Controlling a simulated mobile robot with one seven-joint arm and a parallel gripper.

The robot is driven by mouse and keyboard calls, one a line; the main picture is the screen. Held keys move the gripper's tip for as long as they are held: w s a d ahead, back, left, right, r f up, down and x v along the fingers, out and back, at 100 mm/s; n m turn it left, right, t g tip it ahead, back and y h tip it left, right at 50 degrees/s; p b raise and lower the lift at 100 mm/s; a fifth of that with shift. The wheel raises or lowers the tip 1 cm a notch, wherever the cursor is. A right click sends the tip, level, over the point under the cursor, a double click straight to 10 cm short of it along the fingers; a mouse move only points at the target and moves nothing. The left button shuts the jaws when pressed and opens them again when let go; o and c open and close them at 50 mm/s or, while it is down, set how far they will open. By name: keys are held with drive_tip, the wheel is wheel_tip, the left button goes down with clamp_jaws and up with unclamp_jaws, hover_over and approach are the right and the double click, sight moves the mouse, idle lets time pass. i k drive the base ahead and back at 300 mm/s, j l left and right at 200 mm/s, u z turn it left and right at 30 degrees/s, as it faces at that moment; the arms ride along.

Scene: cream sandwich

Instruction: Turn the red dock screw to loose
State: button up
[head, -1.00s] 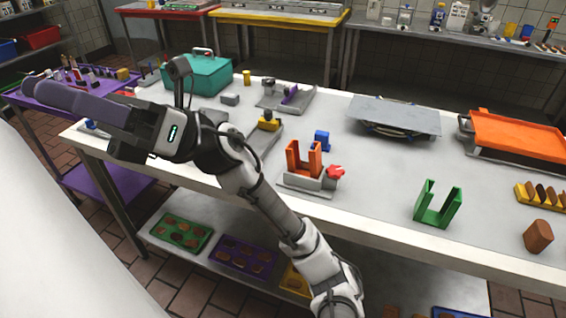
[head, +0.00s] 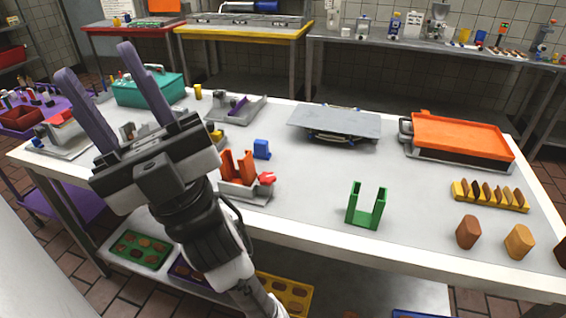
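The red dock screw (head: 266,178) is a small red knob on the right side of a grey dock (head: 247,194) at the front edge of the white table. An orange U-shaped holder (head: 238,166) stands upright in this dock. I cannot tell the screw's setting from here. My gripper (head: 108,68) is to the left of the dock and raised, with its two purple fingers spread apart and pointing up and away in the picture. It is open and nothing shows between the fingers. My gripper is well apart from the screw.
A blue block (head: 262,149) stands just behind the dock. A green U-shaped holder (head: 366,207) stands to its right, with clear table between. A grey plate (head: 336,122) and an orange tray (head: 460,137) lie farther back. A teal box (head: 146,90) is at the back left.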

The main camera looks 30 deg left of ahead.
sight(266, 179)
drive_tip(key=i+l+u, duration=0.1)
drive_tip(key=u, duration=0.35)
drive_tip(key=l+u, duration=0.45)
drive_tip(key=i+j+u, duration=0.1)
drive_tip(key=u, duration=0.3)
drive_tip(key=i+u, duration=0.35)
drive_tip(key=i, duration=0.1)
